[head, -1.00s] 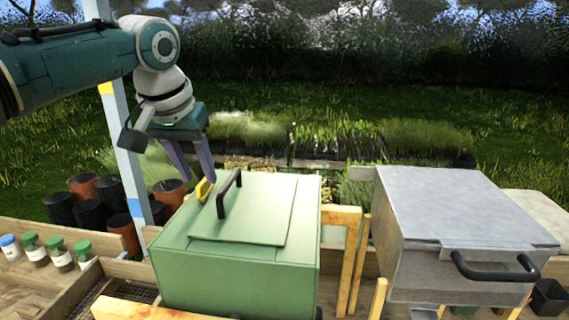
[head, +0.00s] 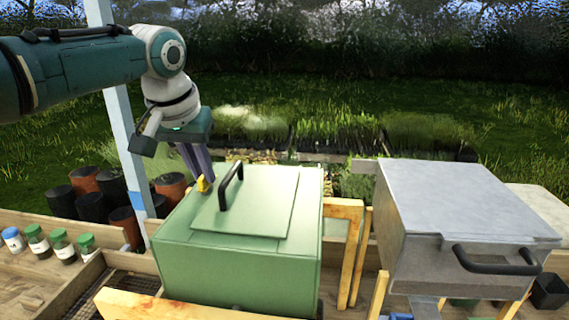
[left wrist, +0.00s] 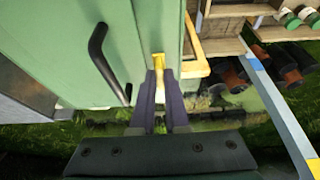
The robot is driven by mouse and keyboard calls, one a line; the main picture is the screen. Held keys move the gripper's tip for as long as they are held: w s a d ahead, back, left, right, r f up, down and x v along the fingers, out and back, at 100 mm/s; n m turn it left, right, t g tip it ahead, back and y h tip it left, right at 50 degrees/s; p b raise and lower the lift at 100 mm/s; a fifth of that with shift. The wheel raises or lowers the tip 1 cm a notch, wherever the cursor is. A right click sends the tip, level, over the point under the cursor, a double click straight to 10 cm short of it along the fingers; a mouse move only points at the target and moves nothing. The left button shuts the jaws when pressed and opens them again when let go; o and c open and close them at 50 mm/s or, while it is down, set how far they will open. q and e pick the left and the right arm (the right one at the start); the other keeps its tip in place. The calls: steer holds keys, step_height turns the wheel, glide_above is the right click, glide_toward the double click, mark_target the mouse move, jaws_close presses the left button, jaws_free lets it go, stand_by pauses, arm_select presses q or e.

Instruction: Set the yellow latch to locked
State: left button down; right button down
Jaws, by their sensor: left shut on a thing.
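The yellow latch (head: 203,184) sits at the far left edge of the green box's lid (head: 258,205), beside the black lid handle (head: 231,186). My left gripper (head: 203,174) reaches down behind the box, and its two purple-grey fingers are shut on the latch. In the left wrist view the latch (left wrist: 158,61) shows at the fingertips of the gripper (left wrist: 159,76), and part of it is hidden between the fingers. The black handle (left wrist: 104,60) is apart from the fingers there. My right gripper is not in view.
A grey box (head: 460,205) with a black handle stands to the right. Wooden rails (head: 343,212) flank the green box. Several jars (head: 38,243) and dark and terracotta pots (head: 88,181) stand at the left, near a pale blue post (head: 127,130).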

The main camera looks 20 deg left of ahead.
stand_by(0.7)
arm_select(q)
steer(key=m+h+b, duration=0.1)
steer(key=m, duration=0.1)
steer(key=shift+f+m, duration=0.1)
steer(key=shift+m, duration=0.3)
steer(key=shift+m+h+b, duration=0.4)
steer(key=shift+m+b, duration=0.4)
steer(key=shift+m, duration=0.1)
steer(key=m+b, duration=0.1)
steer(key=b, duration=0.1)
steer(key=m+h+b, duration=0.1)
steer(key=m+b, duration=0.1)
steer(key=shift+d+f+m+b, duration=0.1)
steer(key=shift+f+m+b, duration=0.1)
steer(key=shift+m+b, duration=0.1)
steer(key=shift+r+m+g+h+b, duration=0.3)
steer(key=shift+m+h+b, duration=0.2)
steer(key=shift+m+b, duration=0.85)
steer(key=c, duration=0.9)
jaws_free()
steer(key=shift+r, duration=0.1)
